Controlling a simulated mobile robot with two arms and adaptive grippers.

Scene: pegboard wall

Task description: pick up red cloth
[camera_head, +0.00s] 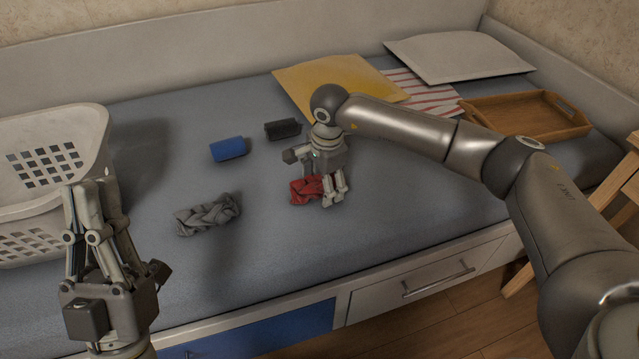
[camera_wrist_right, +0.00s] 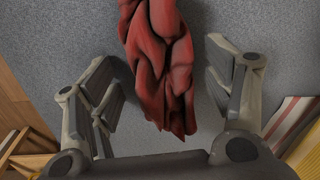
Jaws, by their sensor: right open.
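The red cloth (camera_head: 305,190) lies crumpled on the grey-blue bed surface (camera_head: 400,215), partly hidden behind my right gripper in the head view. My right gripper (camera_head: 334,200) is over the cloth, pointing down, with its jaws open. In the right wrist view, the red cloth (camera_wrist_right: 160,60) lies between the two open fingers of my right gripper (camera_wrist_right: 170,90), with gaps on both sides. My left gripper (camera_head: 90,190) is raised at the lower left, away from the cloth, with its fingers pointing up. Its fingers look close together; I cannot tell if they are shut.
A grey braided cloth (camera_head: 207,214), a blue roll (camera_head: 228,149) and a black roll (camera_head: 283,129) lie near the red cloth. A white basket (camera_head: 85,125) stands left.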

